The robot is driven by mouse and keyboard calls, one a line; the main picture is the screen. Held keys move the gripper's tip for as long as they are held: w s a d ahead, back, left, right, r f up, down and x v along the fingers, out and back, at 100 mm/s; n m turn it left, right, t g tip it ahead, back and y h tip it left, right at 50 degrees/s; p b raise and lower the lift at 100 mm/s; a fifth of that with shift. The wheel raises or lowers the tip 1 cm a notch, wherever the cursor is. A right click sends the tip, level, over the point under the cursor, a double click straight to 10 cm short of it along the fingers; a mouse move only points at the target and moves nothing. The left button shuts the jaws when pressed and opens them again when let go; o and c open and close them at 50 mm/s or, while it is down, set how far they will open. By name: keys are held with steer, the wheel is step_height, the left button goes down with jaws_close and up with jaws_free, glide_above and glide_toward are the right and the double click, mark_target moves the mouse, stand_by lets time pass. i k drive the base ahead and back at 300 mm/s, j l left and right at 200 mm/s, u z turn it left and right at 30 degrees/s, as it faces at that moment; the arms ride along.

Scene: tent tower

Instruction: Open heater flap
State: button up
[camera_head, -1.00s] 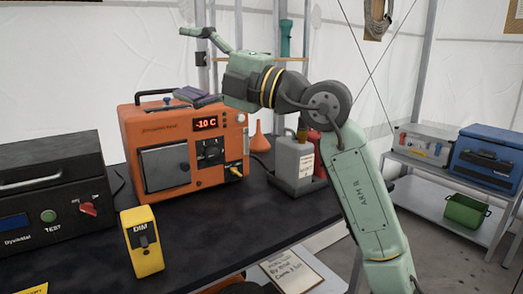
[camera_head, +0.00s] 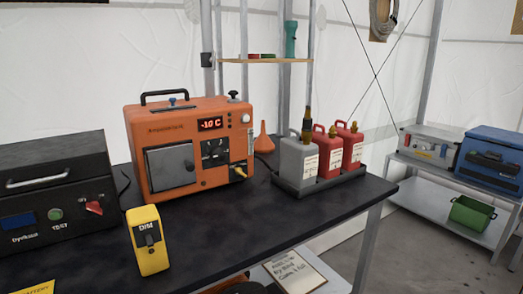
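The orange heater (camera_head: 215,185) stands on the black table, with a red display reading about -10 C. Its grey flap (camera_head: 171,167) on the front left appears shut. A dark panel with a knob (camera_head: 214,150) sits to the right of the flap, and a yellow plug or lead (camera_head: 239,172) is at the lower right. A small blue part (camera_head: 172,101) shows on the heater's top, near the black handle. My gripper and arm are not in view.
A black box with a red switch (camera_head: 93,207) stands left, and a yellow DIM device (camera_head: 147,240) in front. A grey canister (camera_head: 296,163) and two red canisters (camera_head: 327,152) stand in a tray at right. The black table (camera_head: 230,225) is clear in front of the heater.

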mark_target(169, 168)
steer(key=i+l+u, duration=0.15)
steer(key=l, duration=0.2)
steer(key=i+l+u, duration=0.15)
steer(key=l, duration=0.2)
steer(key=l+u, duration=0.15)
steer(key=l, duration=0.2)
steer(key=i+l+u, duration=0.15)
steer(key=l, duration=0.25)
